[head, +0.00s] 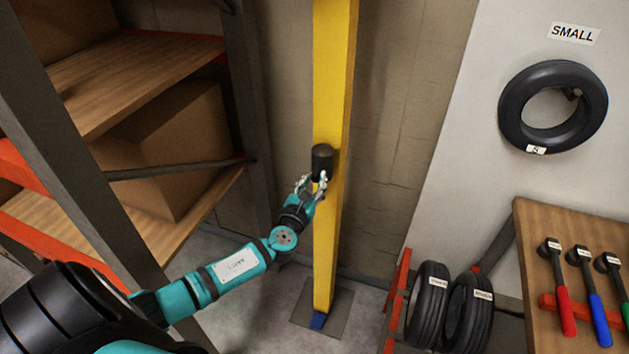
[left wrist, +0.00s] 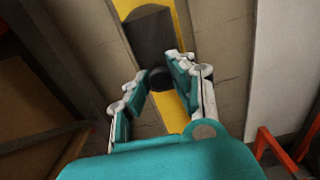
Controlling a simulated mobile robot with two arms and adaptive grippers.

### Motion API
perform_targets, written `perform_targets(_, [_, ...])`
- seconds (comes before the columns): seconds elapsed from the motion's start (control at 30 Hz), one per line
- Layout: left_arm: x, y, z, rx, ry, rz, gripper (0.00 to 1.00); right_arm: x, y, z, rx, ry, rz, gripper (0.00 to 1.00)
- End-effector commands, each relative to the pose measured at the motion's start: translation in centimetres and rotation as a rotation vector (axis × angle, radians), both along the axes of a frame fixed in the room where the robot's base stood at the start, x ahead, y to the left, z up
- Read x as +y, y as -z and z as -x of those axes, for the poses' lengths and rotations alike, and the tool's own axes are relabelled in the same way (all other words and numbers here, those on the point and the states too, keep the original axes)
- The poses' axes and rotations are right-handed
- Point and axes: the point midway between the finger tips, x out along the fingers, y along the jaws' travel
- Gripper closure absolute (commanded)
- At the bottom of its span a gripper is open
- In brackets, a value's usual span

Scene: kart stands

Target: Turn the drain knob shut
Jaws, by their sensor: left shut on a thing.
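A black round knob (head: 322,158) sticks out from the yellow post (head: 334,75). My left gripper (head: 314,182) reaches up to it from below left, with its fingers at the knob's lower part. In the left wrist view, the dark knob (left wrist: 160,78) shows between the two fingers of the left gripper (left wrist: 155,82), which are shut on it. A dark patch lies on the yellow post (left wrist: 183,20) above the knob there; I cannot tell what it is. No mark shows how far the knob is turned. My right gripper is not in view.
A shelf rack (head: 140,62) with cardboard boxes stands close on the left. At the right are two upright tyres (head: 428,305), a wooden bench (head: 535,235) with several coloured-handled tools, and a wall-hung tyre (head: 508,105) under a SMALL sign.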

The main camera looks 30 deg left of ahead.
Motion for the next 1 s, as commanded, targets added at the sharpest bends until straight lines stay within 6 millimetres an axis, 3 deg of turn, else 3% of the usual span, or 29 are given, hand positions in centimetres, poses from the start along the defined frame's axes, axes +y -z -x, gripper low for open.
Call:
perform_targets(0.23, [-0.1, 0.3, 0.1, 0.006, 0.003, -0.001, 1.0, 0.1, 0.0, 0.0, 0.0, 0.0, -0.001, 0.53])
perform_targets(0.27, [-0.1, 0.3, 0.1, 0.006, 0.003, -0.001, 0.77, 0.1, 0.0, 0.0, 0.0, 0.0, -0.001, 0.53])
perform_targets(0.47, [-0.1, 0.2, 0.1, 0.004, 0.002, 0.0, 0.52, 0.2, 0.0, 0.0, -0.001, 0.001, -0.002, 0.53])
perform_targets(0.77, [-0.1, 0.1, 0.3, 0.002, 0.001, 0.0, 0.52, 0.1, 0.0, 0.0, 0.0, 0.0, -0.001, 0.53])
perform_targets(1.0, [-1.0, 0.3, 3.8, 0.006, 0.003, 0.001, 0.52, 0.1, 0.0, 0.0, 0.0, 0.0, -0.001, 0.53])
